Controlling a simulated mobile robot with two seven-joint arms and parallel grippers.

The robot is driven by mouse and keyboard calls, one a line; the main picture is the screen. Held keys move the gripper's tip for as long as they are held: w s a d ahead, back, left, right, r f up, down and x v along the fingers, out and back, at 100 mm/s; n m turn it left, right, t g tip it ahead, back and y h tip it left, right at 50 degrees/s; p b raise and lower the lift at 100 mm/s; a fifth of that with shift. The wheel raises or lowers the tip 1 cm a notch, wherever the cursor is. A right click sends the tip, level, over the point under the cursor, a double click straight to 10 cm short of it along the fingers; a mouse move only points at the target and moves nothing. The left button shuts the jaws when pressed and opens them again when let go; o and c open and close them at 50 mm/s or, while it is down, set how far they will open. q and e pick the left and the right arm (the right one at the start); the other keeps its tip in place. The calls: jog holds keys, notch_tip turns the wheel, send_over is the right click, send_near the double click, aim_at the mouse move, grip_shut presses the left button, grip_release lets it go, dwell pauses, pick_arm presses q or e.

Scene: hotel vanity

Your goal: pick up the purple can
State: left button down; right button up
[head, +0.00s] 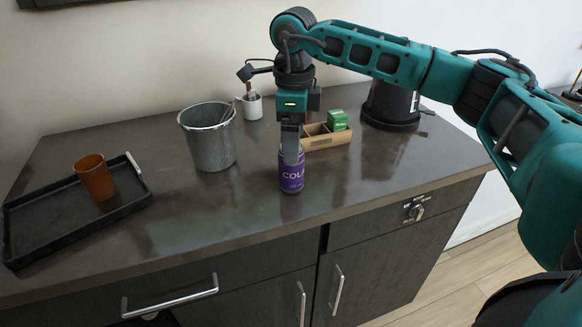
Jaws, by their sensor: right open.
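The purple can (291,178) stands upright on the dark countertop near its front edge, with white lettering on its side. My right gripper (290,156) points straight down at the can from above, with its fingers at the can's upper part. The fingers hide part of the can's top, and I cannot tell whether they touch it. The right gripper is open. My left gripper is not in view.
A grey bucket (210,143) stands left of the can. A wooden organiser (327,140) holding green boxes (337,120) is behind right. A white cup (252,107) stands at the back. A black tray (60,222) with an orange tumbler (95,177) lies left.

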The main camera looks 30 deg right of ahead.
aim_at(291, 166)
jog(key=f, duration=0.7)
jog(key=shift+a+f, duration=0.1)
jog(key=shift+a, duration=0.15)
jog(key=shift+c, duration=0.5)
jog(key=c, duration=1.2)
